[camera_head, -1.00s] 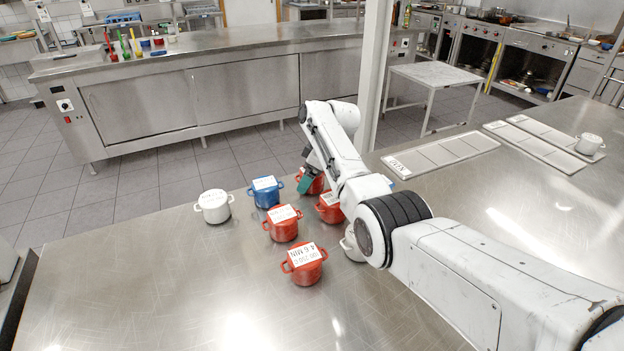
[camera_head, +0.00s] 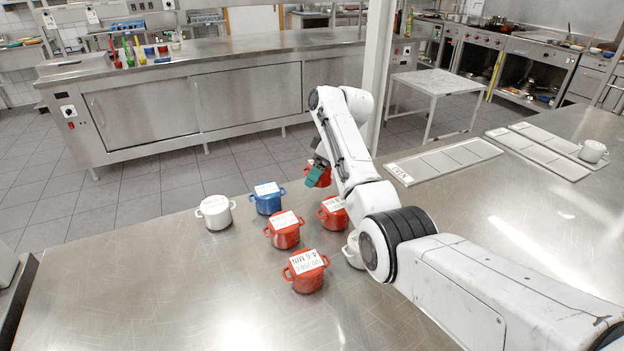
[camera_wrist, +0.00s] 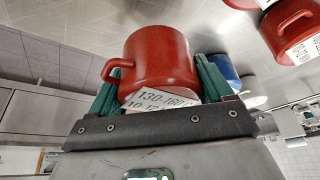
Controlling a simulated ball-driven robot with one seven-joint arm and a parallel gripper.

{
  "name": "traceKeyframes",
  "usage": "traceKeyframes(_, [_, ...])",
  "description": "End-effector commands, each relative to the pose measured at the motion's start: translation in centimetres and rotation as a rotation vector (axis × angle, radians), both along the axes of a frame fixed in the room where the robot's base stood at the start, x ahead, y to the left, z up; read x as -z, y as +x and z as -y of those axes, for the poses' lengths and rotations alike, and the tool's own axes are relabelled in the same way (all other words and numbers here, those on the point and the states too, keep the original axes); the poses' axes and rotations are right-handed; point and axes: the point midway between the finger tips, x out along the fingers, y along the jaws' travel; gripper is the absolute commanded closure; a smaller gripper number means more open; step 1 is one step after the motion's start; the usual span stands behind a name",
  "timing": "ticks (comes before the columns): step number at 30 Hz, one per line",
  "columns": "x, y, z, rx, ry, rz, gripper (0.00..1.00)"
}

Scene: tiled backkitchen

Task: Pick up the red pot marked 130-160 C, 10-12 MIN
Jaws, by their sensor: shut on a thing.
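The red pot (camera_wrist: 160,58) marked 130-160 and 10-12 sits between the green fingers of my gripper (camera_wrist: 158,84) in the wrist view. My gripper is shut on it, and its white label faces the wrist. In the head view the held red pot (camera_head: 322,178) shows partly behind my green gripper (camera_head: 317,172) and arm. It is up above the far edge of the steel worktop, apart from the other pots.
On the worktop (camera_head: 150,290) stand other red pots (camera_head: 285,237), (camera_head: 307,280), (camera_head: 333,218), a blue pot (camera_head: 267,204), a white pot (camera_head: 216,218) and a white pot (camera_head: 353,256) partly behind my arm. The front left is clear.

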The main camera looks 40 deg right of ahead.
Motion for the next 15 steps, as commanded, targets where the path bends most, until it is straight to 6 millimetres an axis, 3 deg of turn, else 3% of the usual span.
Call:
traceKeyframes(5, [-3.9,-2.9,1.1,0.003,-0.003,0.008,0.63])
traceKeyframes(12, [-6.4,-7.6,2.7,0.002,-0.002,0.004,0.63])
traceKeyframes(15, [-7.1,-8.4,3.0,0.001,-0.002,0.001,0.63])
